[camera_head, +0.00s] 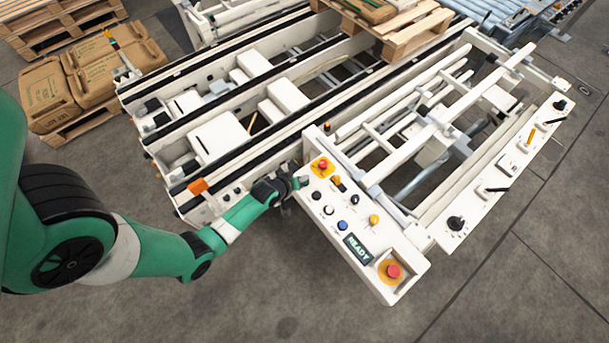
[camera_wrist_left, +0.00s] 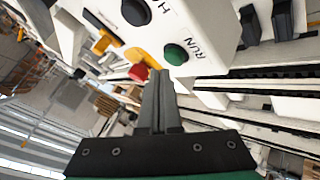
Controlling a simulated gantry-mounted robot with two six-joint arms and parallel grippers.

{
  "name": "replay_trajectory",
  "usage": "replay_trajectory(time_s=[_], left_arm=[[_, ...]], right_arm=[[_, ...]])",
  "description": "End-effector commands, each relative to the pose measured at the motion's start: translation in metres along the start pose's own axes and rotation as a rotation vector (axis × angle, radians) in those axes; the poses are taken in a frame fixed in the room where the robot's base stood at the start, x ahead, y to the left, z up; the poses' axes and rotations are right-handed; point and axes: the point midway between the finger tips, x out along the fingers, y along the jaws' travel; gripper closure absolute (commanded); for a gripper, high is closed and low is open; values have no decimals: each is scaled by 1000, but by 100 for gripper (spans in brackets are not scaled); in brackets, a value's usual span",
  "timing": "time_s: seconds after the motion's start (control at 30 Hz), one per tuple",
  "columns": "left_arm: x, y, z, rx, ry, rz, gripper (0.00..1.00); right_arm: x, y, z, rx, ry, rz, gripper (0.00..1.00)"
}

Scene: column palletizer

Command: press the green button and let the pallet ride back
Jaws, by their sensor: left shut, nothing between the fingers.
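The green button (camera_wrist_left: 177,54), marked RUN, is on a white control panel (camera_head: 380,275). My left gripper (camera_wrist_left: 160,76) is shut and empty, its fingertips just below the button in the left wrist view. I cannot tell whether they touch the panel. The panel's display (camera_head: 357,248) reads READY. A wooden pallet (camera_head: 418,38) sits at the far end of the white conveyor frame (camera_head: 330,98). My right gripper is not in view.
Black, white, blue and yellow controls sit between. Sacks (camera_head: 105,73) on a pallet stand at left. Floor in front is clear.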

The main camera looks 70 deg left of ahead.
Motion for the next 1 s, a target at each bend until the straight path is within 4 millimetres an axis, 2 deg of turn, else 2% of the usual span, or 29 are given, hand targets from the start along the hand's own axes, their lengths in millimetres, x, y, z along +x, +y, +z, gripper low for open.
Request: replay_trajectory(time_s=[1.0], left_arm=[[9, -6, 6, 0, 0, 0, 100]], right_arm=[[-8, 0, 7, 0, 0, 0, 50]])
